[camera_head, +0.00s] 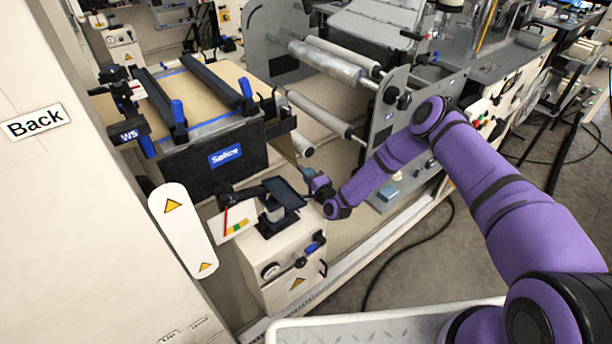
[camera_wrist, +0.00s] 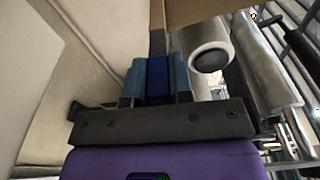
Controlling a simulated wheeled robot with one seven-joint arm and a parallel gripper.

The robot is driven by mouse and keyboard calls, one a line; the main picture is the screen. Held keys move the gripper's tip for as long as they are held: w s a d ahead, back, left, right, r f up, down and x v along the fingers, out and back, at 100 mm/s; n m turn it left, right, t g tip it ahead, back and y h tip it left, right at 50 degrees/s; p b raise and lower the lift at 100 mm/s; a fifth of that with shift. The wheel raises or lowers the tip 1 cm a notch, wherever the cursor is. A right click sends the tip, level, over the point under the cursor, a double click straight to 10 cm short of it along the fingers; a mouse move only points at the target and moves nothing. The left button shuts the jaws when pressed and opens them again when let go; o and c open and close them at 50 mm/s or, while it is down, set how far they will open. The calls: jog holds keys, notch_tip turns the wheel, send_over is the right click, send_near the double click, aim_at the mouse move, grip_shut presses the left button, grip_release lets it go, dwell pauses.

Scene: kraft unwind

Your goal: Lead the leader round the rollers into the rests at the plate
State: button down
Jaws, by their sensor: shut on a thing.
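My gripper (camera_head: 308,174) is low in the middle of the head view, beside a dark tray-like part and just below the end of a pale roller (camera_head: 303,145). In the wrist view its two teal fingers (camera_wrist: 157,76) are shut on a dark blue piece (camera_wrist: 158,88), which I take to be the leader's grip. A brown kraft sheet (camera_wrist: 205,12) shows above the fingers; how it joins the held piece is unclear. More rollers (camera_head: 325,62) (camera_head: 318,113) run between the side plates. The splice table (camera_head: 225,73) has a brown top and two dark bars. The rests cannot be made out.
A white cabinet with a dark tray (camera_head: 284,192) stands left of my gripper. A metal side plate (camera_head: 391,106) is to the right, behind my arm. A large beige panel (camera_head: 70,200) fills the left. A cable (camera_head: 400,245) lies on the floor.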

jog(key=shift+w+d, duration=0.1)
jog(key=w+d, duration=0.4)
jog(key=d, duration=0.3)
jog(key=shift+w, duration=0.3)
dwell(0.3)
jog(key=shift+w+d+r, duration=0.25)
jog(key=shift+d+r, duration=0.1)
jog(key=shift+r, duration=0.35)
jog(key=shift+w+d+r, duration=0.25)
jog(key=shift+d+r, duration=0.1)
jog(key=shift+r, duration=0.3)
jog(key=shift+w+d+r, duration=0.25)
jog(key=shift+d+r, duration=0.1)
jog(key=shift+r, duration=0.35)
notch_tip(320, 180, up, 38)
dwell(1.9)
jog(key=shift+r, duration=0.15)
jog(key=shift+w+d+r, duration=0.1)
jog(key=shift+d+r, duration=0.05)
jog(key=shift+r, duration=0.65)
jog(key=shift+w+d+r, duration=0.15)
jog(key=shift+d+r, duration=0.05)
jog(key=shift+r, duration=0.6)
jog(key=shift+w+d+r, duration=0.1)
jog(key=shift+d+r, duration=0.05)
jog(key=shift+r, duration=0.65)
